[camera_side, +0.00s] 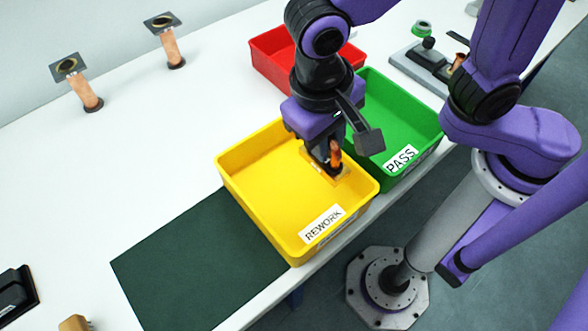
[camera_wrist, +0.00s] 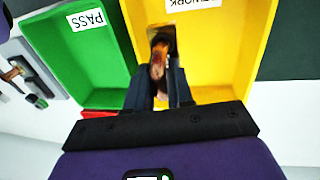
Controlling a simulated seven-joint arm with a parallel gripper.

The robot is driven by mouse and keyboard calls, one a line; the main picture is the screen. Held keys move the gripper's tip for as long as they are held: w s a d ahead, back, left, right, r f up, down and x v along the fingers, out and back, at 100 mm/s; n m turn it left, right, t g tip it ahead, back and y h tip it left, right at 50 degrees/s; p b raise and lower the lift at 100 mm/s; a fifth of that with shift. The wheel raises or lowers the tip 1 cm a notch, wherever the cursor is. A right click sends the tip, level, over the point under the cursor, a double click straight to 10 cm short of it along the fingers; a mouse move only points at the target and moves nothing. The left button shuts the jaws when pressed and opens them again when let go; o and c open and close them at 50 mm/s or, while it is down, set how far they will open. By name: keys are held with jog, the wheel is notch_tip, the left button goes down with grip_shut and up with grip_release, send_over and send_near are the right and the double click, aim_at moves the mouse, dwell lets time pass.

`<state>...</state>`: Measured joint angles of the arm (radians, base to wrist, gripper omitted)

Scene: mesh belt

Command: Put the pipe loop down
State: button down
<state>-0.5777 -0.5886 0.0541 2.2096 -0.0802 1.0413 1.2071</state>
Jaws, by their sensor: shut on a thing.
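The pipe loop (camera_side: 335,153) is a copper-coloured piece held between the fingers of my gripper (camera_side: 326,166). My gripper is inside the yellow REWORK tray (camera_side: 235,182), towards its right side by the green tray. In the wrist view the pipe loop (camera_wrist: 158,58) shows between the two dark fingers of my gripper (camera_wrist: 161,78), with a brownish square plate at its far end. The yellow tray (camera_wrist: 222,55) lies behind it. The fingers hide part of the piece. I cannot tell whether it touches the tray floor.
The green PASS tray (camera_side: 400,112) adjoins the yellow one, and a red tray (camera_side: 272,52) stands behind. Two copper pieces with square plates (camera_side: 85,92) (camera_side: 170,48) stand at the back left. A dark green mat (camera_side: 195,265) lies bare in front. A grey fixture (camera_side: 412,65) is beyond.

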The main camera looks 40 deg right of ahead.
jog(key=w+a+f, duration=0.1)
jog(key=f, duration=0.1)
jog(key=w+a+f, duration=0.1)
jog(key=f, duration=0.1)
jog(key=w+a+f, duration=0.1)
jog(key=shift+a+f, duration=0.35)
jog(key=shift+f, duration=1.55)
jog(key=shift+f, duration=0.1)
jog(key=c, duration=1)
grip_release()
notch_tip(320, 180, up, 12)
jog(key=a, duration=0.2)
